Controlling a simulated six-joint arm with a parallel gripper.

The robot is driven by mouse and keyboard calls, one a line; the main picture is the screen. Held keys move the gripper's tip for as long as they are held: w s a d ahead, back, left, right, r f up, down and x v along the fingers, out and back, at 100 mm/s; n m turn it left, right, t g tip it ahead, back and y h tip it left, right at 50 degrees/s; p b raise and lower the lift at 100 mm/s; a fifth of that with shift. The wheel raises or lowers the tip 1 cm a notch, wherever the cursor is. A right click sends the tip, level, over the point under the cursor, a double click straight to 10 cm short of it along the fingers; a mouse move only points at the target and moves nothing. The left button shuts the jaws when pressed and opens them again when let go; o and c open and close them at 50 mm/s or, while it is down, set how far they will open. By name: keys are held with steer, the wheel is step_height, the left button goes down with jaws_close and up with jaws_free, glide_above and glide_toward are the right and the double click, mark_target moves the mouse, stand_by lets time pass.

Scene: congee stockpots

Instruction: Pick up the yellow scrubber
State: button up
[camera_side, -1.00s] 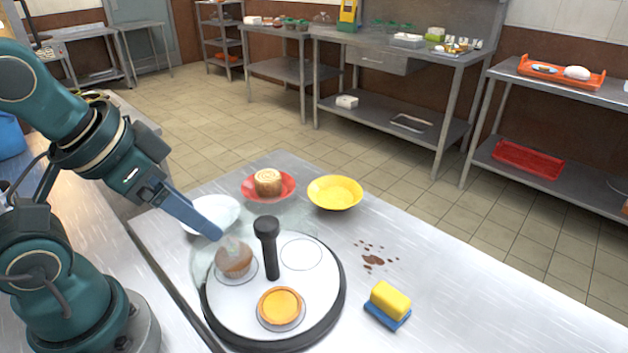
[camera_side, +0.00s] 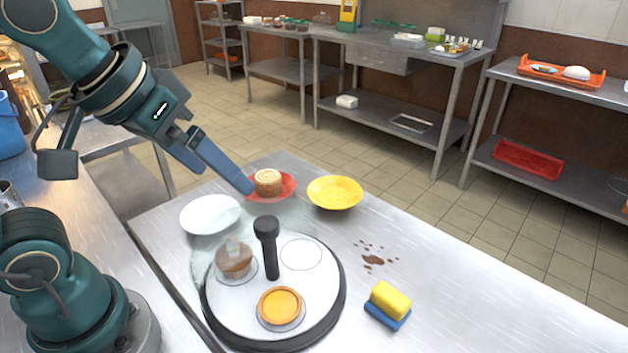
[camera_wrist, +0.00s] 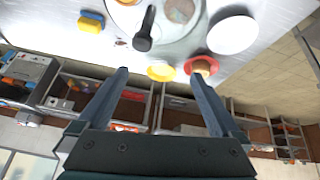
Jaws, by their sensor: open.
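The yellow scrubber (camera_side: 391,299) lies on the near right part of the steel table, with a blue layer under its yellow body. It also shows at the upper left of the wrist view (camera_wrist: 89,26). My gripper (camera_side: 226,180) is open, with nothing between its fingers. In the side view its fingers point down to the right, in front of the red plate and above the white bowl, far left of the scrubber. In the wrist view the fingers (camera_wrist: 160,74) are spread wide, and the scrubber lies beyond the left one.
A round turntable (camera_side: 324,320) with a black upright handle (camera_side: 267,245), a muffin (camera_side: 234,260) and a tart (camera_side: 281,304) stands left of the scrubber. Behind are a white bowl (camera_side: 210,214), a yellow bowl (camera_side: 335,192) and a red plate (camera_side: 287,191) with a roll. Brown spill (camera_side: 373,260) lies behind the scrubber.

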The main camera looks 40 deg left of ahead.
steer(key=w+d+r+g, duration=0.1)
steer(key=w+d+r, duration=0.1)
steer(key=w+d, duration=0.45)
steer(key=m+g, duration=0.1)
steer(key=g, duration=0.1)
glide_above(391, 295)
steer(key=w+a, duration=0.1)
steer(key=a, duration=0.2)
step_height(391, 295, down, 10)
steer(key=shift+m+g, duration=0.6)
steer(key=shift+g, duration=0.2)
steer(key=d+f, duration=0.1)
steer(key=f, duration=0.1)
steer(key=s+d+f, duration=0.1)
steer(key=f, duration=0.1)
steer(key=d+f, duration=0.1)
steer(key=f, duration=0.1)
steer(key=shift+s+f, duration=0.25)
steer(key=shift+s, duration=0.05)
steer(key=shift+f, duration=0.4)
steer(key=shift+w+f, duration=0.2)
steer(key=shift+f, duration=0.8)
steer(key=shift+w+f, duration=0.15)
steer(key=shift+f, duration=0.85)
